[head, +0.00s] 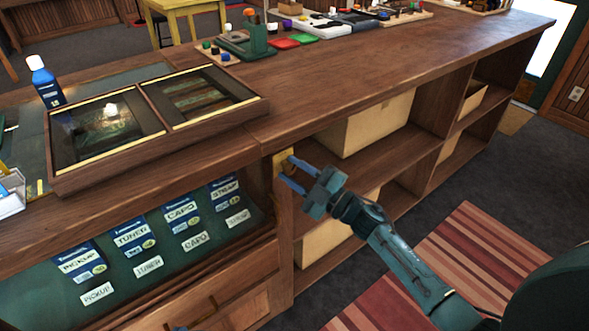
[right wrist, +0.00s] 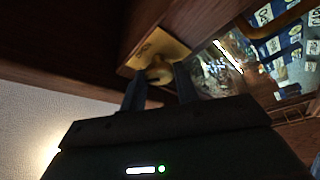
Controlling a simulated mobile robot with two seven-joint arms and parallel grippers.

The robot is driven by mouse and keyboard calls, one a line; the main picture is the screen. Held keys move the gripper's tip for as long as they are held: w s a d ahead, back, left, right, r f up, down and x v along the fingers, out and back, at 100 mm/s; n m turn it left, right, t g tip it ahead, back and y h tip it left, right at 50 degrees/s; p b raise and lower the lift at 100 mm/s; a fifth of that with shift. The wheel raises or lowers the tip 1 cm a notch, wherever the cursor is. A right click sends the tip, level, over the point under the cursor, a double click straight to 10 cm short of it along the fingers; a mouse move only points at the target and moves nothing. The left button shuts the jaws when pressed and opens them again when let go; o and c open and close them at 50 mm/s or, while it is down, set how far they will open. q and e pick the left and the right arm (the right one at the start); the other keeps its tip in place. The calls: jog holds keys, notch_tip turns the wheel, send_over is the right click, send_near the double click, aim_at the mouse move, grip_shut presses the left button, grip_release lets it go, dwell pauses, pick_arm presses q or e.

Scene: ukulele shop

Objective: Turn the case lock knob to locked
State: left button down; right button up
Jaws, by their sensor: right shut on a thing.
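The lock knob (right wrist: 159,71) is a rounded brass knob on a brass plate (right wrist: 150,50). The plate also shows in the head view (head: 281,161) on the wooden post at the right end of the glass-fronted case (head: 150,240). My right gripper (head: 287,172) reaches it from the right, and its fingers are shut on the knob. In the right wrist view, the two dark fingers (right wrist: 159,84) stand on either side of the knob. The knob's exact turn angle cannot be told. My left gripper is not in view.
Labelled boxes (head: 131,235) stand behind the case glass. A framed display tray (head: 160,143) and a blue bottle (head: 46,82) are on the counter (head: 380,62). Open shelves with cream bins (head: 368,124) lie right of the post. A striped rug (head: 450,250) covers the floor.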

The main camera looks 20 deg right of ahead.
jog(key=shift+r+n+g+p, duration=0.1)
jog(key=shift+n+g+p, duration=0.3)
jog(key=shift+n, duration=0.8)
jog(key=shift+d+n+g+p, duration=0.1)
jog(key=shift+n+g+p, duration=0.3)
jog(key=shift+n, duration=0.5)
jog(key=n+g+p, duration=0.1)
jog(key=n, duration=0.1)
jog(key=shift+n, duration=0.3)
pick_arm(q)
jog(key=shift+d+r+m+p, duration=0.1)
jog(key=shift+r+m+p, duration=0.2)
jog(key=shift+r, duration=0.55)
pick_arm(e)
jog(key=shift+n+h, duration=0.3)
jog(key=shift+n, duration=0.2)
jog(key=o, duration=0.9)
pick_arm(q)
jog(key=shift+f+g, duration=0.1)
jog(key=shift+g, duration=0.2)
pick_arm(e)
jog(key=shift+o, duration=0.2)
